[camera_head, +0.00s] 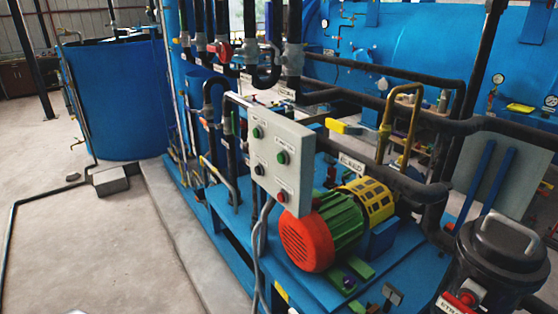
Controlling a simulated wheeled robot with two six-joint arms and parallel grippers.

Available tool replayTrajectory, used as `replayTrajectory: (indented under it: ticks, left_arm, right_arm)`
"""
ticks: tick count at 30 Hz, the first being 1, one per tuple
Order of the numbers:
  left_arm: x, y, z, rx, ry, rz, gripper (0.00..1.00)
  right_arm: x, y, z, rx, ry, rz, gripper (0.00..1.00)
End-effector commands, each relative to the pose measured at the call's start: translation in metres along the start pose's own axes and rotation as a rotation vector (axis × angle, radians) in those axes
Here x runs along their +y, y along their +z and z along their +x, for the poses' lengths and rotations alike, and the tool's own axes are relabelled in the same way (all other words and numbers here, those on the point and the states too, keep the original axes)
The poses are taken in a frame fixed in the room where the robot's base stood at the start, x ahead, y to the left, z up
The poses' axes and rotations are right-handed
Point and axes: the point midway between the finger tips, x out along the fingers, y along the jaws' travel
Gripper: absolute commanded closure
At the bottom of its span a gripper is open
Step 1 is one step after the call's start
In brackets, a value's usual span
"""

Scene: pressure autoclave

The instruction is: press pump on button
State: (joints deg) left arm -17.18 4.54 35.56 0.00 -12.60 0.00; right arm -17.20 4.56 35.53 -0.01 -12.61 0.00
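A light grey control box (274,150) stands near the middle of the view, its button face turned toward me and to the left. It carries a green button (257,133) at upper left, a second green button (282,157) at upper right, a black button (259,169) at lower left and a red button (281,196) at lower right. Small labels sit by the buttons but are too small to read, so I cannot tell which one is pump on. Neither of my grippers is in view, and nothing covers the button face.
A green motor (338,226) with a red end cover and yellow guard sits right of the box on a blue frame. Grey cables (261,235) hang below the box. Black pipes (420,117) run behind. A black vessel (496,255) stands at lower right. Floor at left is open.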

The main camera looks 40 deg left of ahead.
Motion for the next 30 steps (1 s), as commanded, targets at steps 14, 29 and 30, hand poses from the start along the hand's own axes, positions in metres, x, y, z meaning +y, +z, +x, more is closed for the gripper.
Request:
replayTrajectory:
  ticks: [14, 29, 30]
  left_arm:
    - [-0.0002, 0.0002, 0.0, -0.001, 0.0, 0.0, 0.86]
    - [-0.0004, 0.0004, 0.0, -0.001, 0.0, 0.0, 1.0]
    - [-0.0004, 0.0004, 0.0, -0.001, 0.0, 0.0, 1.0]
  right_arm:
    - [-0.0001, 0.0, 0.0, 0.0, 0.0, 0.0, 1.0]
    - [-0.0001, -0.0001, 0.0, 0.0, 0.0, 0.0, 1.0]
    - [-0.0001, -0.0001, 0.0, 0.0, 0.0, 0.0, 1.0]
